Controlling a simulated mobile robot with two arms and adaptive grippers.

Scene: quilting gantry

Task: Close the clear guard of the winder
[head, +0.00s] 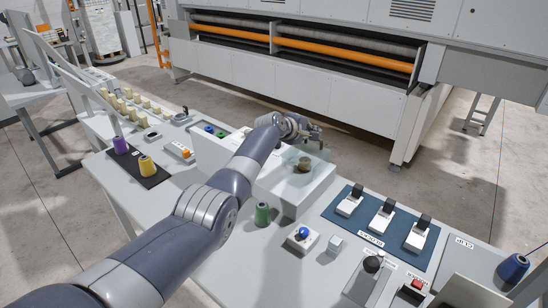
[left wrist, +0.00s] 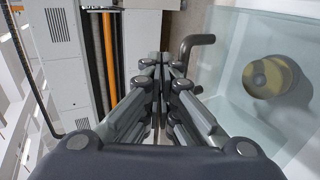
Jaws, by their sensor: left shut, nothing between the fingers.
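The winder (head: 287,199) is a white box on the table in the middle of the head view. A brownish bobbin (head: 304,164) sits on its top; in the left wrist view it is a round brass-coloured piece (left wrist: 271,77). The clear guard (left wrist: 232,50) shows as a pale, see-through sheet at right in the left wrist view. A dark bent handle (left wrist: 198,40) is beside its edge. My left gripper (head: 317,134) is above the far side of the winder. Its fingers (left wrist: 158,75) are together and empty, left of the handle. I cannot tell whether they touch it. My right gripper is not in view.
A green thread cone (head: 262,214), a blue-button box (head: 302,236) and a blue mat (head: 338,221) with several white-and-black clamps stand near the winder. Purple (head: 120,145) and yellow (head: 147,166) cones stand at left. A large quilting machine (head: 290,78) is behind, across open floor.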

